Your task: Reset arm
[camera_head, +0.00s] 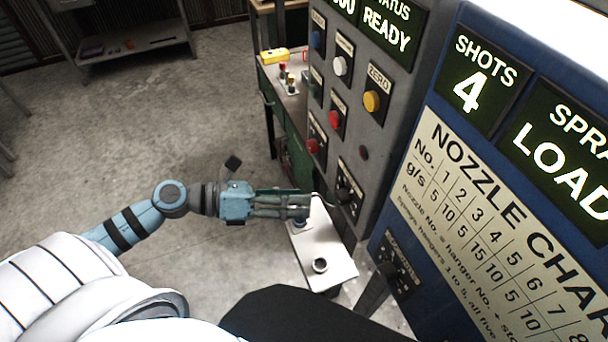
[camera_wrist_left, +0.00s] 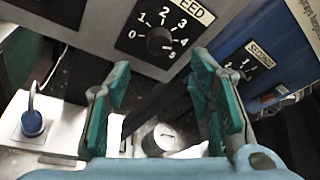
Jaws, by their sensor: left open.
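My left arm reaches in from the left in the head view. Its gripper (camera_head: 308,206) is over the end of a small white stand (camera_head: 335,245) and beside the grey control panel (camera_head: 388,120). In the left wrist view the two green fingers (camera_wrist_left: 160,80) are spread apart with nothing between them. The black FEED knob (camera_wrist_left: 160,40), with a dial marked in numbers, is beyond the fingertips. My right gripper is in neither view.
A round metal cup (camera_head: 320,265) and a blue-based hooked piece (camera_wrist_left: 32,122) are on the stand. The blue nozzle chart cabinet (camera_head: 425,95) stands at right, showing SHOTS 4. A green bench (camera_head: 285,120) stands behind. The concrete floor at left is open.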

